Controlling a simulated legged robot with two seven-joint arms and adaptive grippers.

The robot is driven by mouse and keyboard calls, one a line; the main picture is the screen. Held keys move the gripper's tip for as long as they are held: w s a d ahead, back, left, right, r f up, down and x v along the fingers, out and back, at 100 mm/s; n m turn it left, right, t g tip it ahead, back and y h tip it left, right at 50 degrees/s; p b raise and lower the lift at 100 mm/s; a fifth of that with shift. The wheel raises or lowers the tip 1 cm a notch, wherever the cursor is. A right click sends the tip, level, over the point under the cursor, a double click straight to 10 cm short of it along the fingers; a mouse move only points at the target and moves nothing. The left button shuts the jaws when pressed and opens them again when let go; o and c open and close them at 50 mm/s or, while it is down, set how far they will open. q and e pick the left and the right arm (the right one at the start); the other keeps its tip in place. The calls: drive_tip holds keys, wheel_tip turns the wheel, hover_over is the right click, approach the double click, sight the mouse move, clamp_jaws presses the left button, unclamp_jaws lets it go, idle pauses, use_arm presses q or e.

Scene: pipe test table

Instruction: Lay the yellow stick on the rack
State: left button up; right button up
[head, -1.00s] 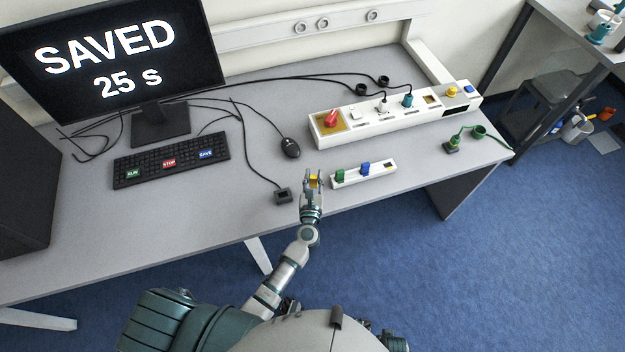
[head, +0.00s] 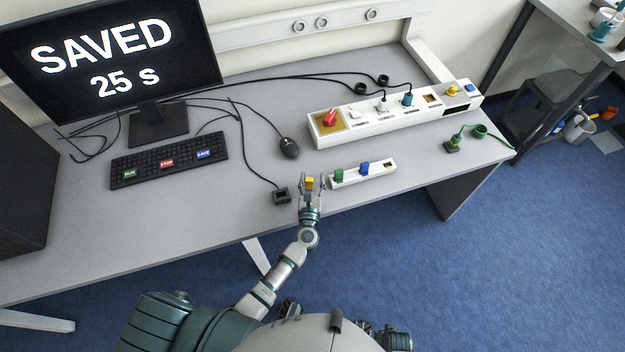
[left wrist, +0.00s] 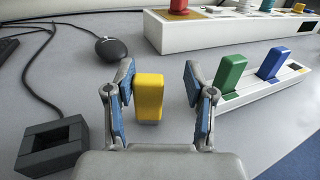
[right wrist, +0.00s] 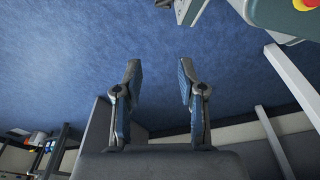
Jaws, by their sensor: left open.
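The yellow stick (head: 309,183) is a small block at the table's front edge area, left of the rack. The rack (head: 375,177) is a low white bar holding a green stick (head: 339,175) and a blue stick (head: 364,168). My right gripper (right wrist: 158,90) is open and empty, with blue floor beyond it.
A black square socket (head: 282,195) on a cable lies just left of my left gripper. A mouse (head: 289,148) and keyboard (head: 170,160) are further back left. A long white panel (head: 390,120) stands behind the rack. A green plug (head: 452,145) lies at right.

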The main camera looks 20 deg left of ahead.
use_arm(q)
drive_tip(key=a+v, duration=0.1)
drive_tip(key=v, duration=1)
drive_tip(key=s+d+f+m+g+h, duration=0.3)
drive_tip(key=s+f+m+h, duration=0.35)
drive_tip(key=m, duration=0.75)
drive_tip(key=s+d+f+m+g+h, duration=0.35)
drive_tip(key=f+m, duration=0.55)
drive_tip(key=m, duration=0.4)
drive_tip(key=s+a+f+m+g+y, duration=0.3)
drive_tip(key=s+a+f+m, duration=0.3)
drive_tip(key=s+f, duration=0.2)
drive_tip(key=s+a+f+m+g+y+p, duration=0.1)
drive_tip(key=s+a+f+m+g+y, duration=0.2)
drive_tip(key=s+a+f+m+g, duration=0.3)
drive_tip(key=shift+s+a+f+m, duration=0.7)
drive_tip(key=shift+s+a+f, duration=0.1)
drive_tip(key=shift+s+f, duration=1.05)
use_arm(e)
drive_tip(key=shift+s+f, duration=0.9)
drive_tip(key=shift+f, duration=0.25)
